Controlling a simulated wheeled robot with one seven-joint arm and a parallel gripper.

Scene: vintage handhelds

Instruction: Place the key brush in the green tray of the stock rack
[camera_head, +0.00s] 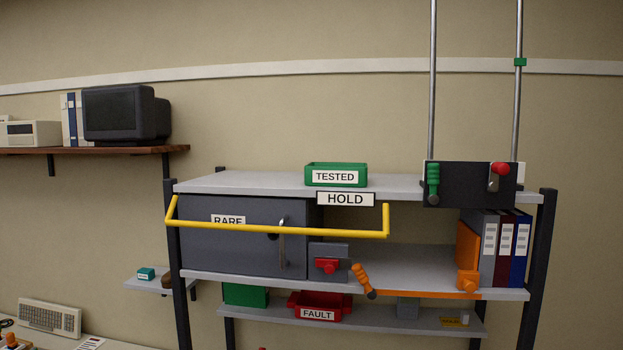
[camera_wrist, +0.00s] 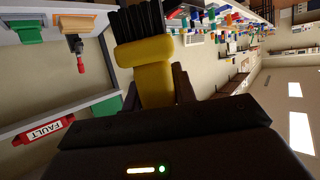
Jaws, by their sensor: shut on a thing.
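The key brush, with a yellow handle (camera_wrist: 157,86) and black bristles, is in my gripper (camera_wrist: 158,92) in the wrist view. The dark fingers are shut on the handle, and the bristles point to the top of that view. Neither brush nor gripper can be made out in the head view. The green tray (camera_head: 335,166), labelled TESTED, stands on the top shelf of the stock rack (camera_head: 240,181). Its inside is mostly hidden by its front wall.
A yellow rail (camera_head: 285,231) runs across the rack's front, below a HOLD sign (camera_head: 345,199). A black panel (camera_head: 470,184) with handles stands at the top right. A red FAULT tray (camera_head: 318,305) and a green box (camera_head: 246,295) are lower. The top shelf is clear left of the green tray.

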